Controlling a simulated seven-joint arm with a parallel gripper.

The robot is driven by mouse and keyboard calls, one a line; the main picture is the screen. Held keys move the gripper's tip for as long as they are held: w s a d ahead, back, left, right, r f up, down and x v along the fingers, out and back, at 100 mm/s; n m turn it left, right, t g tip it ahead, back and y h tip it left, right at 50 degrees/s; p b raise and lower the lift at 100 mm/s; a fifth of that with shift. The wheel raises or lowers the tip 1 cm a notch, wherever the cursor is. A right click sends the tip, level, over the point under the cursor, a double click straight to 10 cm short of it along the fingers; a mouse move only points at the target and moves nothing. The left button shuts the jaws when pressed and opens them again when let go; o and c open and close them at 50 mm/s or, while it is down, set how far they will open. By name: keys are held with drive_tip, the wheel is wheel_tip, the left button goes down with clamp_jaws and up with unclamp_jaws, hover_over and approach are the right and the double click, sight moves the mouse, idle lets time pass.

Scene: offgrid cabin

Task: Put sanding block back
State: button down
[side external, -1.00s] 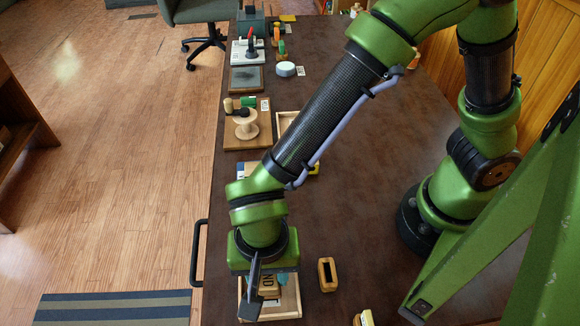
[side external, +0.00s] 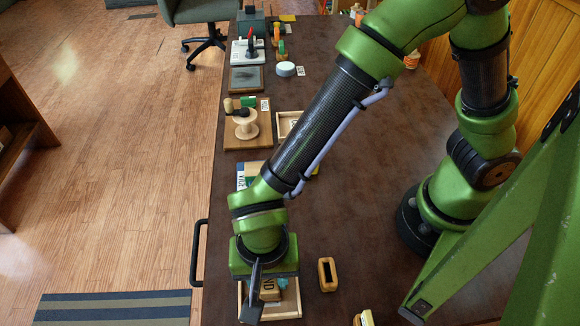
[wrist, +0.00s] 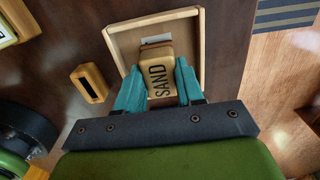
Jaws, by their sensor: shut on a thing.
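The sanding block (wrist: 158,56), a tan block lettered SAND, sits between the teal fingers of my gripper (wrist: 158,74) in the wrist view. My gripper is shut on it. The block is over the shallow wooden tray (wrist: 198,52), inside its outline. A white label (wrist: 156,39) shows on the tray floor just beyond the block. In the side view, the block (side external: 270,293) shows partly below my gripper, and the tray's rim (side external: 298,300) shows around it. I cannot tell whether the block touches the tray floor.
A wooden piece with a dark slot (side external: 327,274) stands just right of the tray. Another small yellow-and-white item (side external: 366,318) is at the lower edge. A board with a spool (side external: 246,124) and another tray (side external: 289,122) lie farther back.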

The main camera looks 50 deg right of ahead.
drive_tip(key=shift+f, duration=0.2)
drive_tip(key=c, duration=0.6)
unclamp_jaws()
wheel_tip(320, 180, up, 16)
drive_tip(key=w+d+r+n+t, duration=0.1)
drive_tip(key=d+r+t, duration=0.1)
drive_tip(key=d, duration=0.7)
drive_tip(key=w+d+r+n+t+y, duration=0.1)
drive_tip(key=w+d+r+n+t, duration=0.1)
drive_tip(key=d, duration=0.7)
drive_tip(key=w+d+r+n+t+y, duration=0.1)
drive_tip(key=w+d+r+n+t, duration=0.1)
drive_tip(key=d, duration=0.8)
drive_tip(key=shift+w+r+t, duration=0.15)
drive_tip(key=shift+w+t, duration=0.05)
drive_tip(key=shift+t, duration=0.4)
